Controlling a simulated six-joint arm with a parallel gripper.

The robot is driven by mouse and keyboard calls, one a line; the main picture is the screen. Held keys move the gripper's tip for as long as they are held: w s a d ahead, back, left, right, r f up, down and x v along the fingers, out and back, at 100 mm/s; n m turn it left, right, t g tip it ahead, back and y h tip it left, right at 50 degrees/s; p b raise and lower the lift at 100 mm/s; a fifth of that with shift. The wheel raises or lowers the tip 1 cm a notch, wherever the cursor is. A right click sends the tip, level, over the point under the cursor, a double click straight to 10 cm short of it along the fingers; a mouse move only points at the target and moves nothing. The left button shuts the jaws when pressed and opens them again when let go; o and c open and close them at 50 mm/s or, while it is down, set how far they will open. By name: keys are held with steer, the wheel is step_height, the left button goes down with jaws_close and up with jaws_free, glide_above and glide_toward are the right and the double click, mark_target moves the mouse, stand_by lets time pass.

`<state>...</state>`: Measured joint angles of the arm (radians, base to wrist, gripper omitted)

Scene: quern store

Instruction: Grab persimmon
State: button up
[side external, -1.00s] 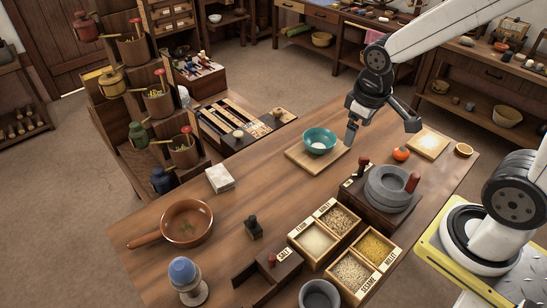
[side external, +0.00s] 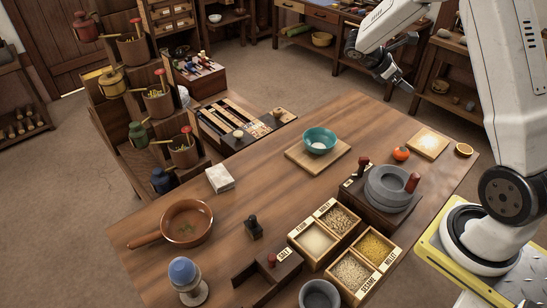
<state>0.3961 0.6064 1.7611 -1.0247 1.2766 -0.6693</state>
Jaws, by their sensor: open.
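The persimmon (side external: 401,154) is a small orange-red fruit with a green top. It sits on the wooden table at the right, between the stone quern and a pale square board. My gripper (side external: 408,88) is raised above and beyond the table's far right edge, up and away from the persimmon. Its jaws are open, and I see nothing between them. Nothing covers the persimmon.
The stone quern (side external: 391,188) with a red handle stands just in front of the persimmon. The square board (side external: 427,144) and a small round dish (side external: 463,150) lie to its right. A teal bowl (side external: 320,140) on a wooden board (side external: 297,156) is to the left. Grain boxes (side external: 376,248) stand nearer.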

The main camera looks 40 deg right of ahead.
steer(key=d+n+g+h, duration=0.1)
steer(key=d+g, duration=0.1)
steer(key=d, duration=0.3)
glide_toward(397, 151)
steer(key=shift+h, duration=0.4)
steer(key=x, duration=0.4)
steer(key=shift+s+d+f, duration=0.1)
steer(key=shift+d+f, duration=0.05)
steer(key=shift+f, duration=0.25)
steer(key=shift+x, duration=1.3)
steer(key=shift+x, duration=2.6)
steer(key=shift+f, duration=0.1)
steer(key=c, duration=1.1)
